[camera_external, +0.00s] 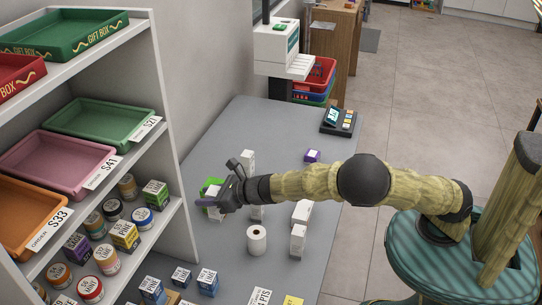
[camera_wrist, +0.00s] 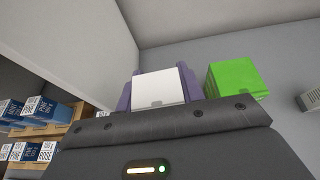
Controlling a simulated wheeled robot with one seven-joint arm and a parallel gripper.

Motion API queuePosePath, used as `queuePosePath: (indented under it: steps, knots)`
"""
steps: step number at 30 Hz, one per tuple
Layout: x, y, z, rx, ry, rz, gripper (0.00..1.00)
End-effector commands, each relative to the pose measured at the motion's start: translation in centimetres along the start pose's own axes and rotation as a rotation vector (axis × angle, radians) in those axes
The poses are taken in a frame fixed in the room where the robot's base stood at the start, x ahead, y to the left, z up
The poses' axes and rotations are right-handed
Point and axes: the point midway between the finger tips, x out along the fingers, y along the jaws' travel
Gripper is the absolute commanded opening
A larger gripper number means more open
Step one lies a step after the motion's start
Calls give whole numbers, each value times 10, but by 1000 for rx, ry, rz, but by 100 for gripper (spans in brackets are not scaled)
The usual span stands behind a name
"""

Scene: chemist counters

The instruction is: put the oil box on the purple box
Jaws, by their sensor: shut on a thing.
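My gripper (camera_external: 222,196) is over the left part of the grey counter, beside the shelf. In the wrist view its purple fingers (camera_wrist: 158,86) are shut on a white-faced box (camera_wrist: 158,90). The lettering on it cannot be read, so I cannot tell from the print that it is the oil box. A small purple box (camera_external: 312,156) with a pale side stands on the counter farther right, apart from my gripper. A bright green box (camera_external: 209,184) is close behind my gripper; it also shows right of the fingers in the wrist view (camera_wrist: 236,80).
White boxes (camera_external: 301,212) and a paper roll (camera_external: 257,240) stand mid-counter. A card terminal (camera_external: 339,121) and a register (camera_external: 284,50) are at the back. The shelf (camera_external: 178,150) with trays and jars walls the left. The counter between gripper and purple box holds a tall white box (camera_external: 247,160).

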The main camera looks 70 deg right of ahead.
Motion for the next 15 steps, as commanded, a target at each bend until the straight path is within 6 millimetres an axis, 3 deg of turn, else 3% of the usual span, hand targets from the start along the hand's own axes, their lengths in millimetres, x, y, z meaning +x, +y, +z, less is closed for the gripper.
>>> queuePosePath:
  steps: [11, 15]
  knots:
    - [-1, 0, 2, 0, -1, 0, 15]
    - [-7, 1, 18, 2, -5, 2, 15]
